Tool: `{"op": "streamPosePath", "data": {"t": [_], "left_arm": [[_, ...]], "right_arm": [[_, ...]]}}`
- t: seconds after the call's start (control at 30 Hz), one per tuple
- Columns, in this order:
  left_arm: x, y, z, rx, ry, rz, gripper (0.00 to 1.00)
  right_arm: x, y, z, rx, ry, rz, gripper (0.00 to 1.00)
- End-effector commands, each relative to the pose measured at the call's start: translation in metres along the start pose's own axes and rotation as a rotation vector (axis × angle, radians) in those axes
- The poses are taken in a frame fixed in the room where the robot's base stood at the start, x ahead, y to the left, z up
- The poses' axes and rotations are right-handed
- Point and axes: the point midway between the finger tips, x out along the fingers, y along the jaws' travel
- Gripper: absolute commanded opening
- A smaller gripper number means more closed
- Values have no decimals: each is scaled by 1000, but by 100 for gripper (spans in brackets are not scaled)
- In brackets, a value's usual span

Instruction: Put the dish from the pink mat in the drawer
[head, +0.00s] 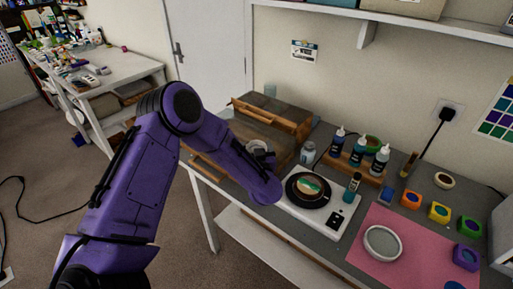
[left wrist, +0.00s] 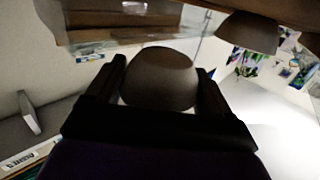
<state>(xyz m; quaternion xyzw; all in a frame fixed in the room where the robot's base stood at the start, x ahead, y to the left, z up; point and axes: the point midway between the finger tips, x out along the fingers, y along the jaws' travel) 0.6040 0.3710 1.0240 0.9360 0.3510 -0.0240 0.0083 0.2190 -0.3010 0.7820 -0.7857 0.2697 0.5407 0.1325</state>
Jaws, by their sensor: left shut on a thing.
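A round, shallow dish (head: 383,243) with a pale rim sits on the pink mat (head: 350,262) at the right of the bench. A wooden drawer unit (head: 268,128) stands at the back left of the bench. A light wooden drawer edge (head: 207,166) shows low on its left side, partly behind my purple left arm. My left gripper (left wrist: 161,70) is far from the dish, by the drawer unit. In the left wrist view its fingers are shut on a dark rounded knob (left wrist: 158,84). The head view hides the fingertips. My right gripper is out of view.
A white plate with a black disc (head: 307,190) stands between drawer unit and mat. Bottles (head: 359,151) in a wooden rack, a jar (head: 308,153) and coloured pots (head: 438,211) line the back. A second knob (left wrist: 248,32) shows in the left wrist view.

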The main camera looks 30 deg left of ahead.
Motion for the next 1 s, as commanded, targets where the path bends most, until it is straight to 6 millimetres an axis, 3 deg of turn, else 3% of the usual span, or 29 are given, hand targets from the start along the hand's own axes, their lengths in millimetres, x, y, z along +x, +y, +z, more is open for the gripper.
{"op": "streamPosePath", "data": {"t": [0.1,0.13,0.2,0.4,0.53,0.7,0.9,1.0], "left_arm": [[0,0,1,-1,0,0,49],[0,0,2,-1,0,0,84],[0,0,2,0,0,0,100],[0,0,0,-1,0,0,100],[-1,0,-17,-5,-1,-1,100],[-44,2,-6,1,0,8,100],[-95,1,-7,2,2,5,100],[-110,1,-9,0,1,3,100]], "right_arm": [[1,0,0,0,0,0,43],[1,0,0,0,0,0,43],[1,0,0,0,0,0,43],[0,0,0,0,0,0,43],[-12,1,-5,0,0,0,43],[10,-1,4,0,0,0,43],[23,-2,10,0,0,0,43],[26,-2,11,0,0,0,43]]}}
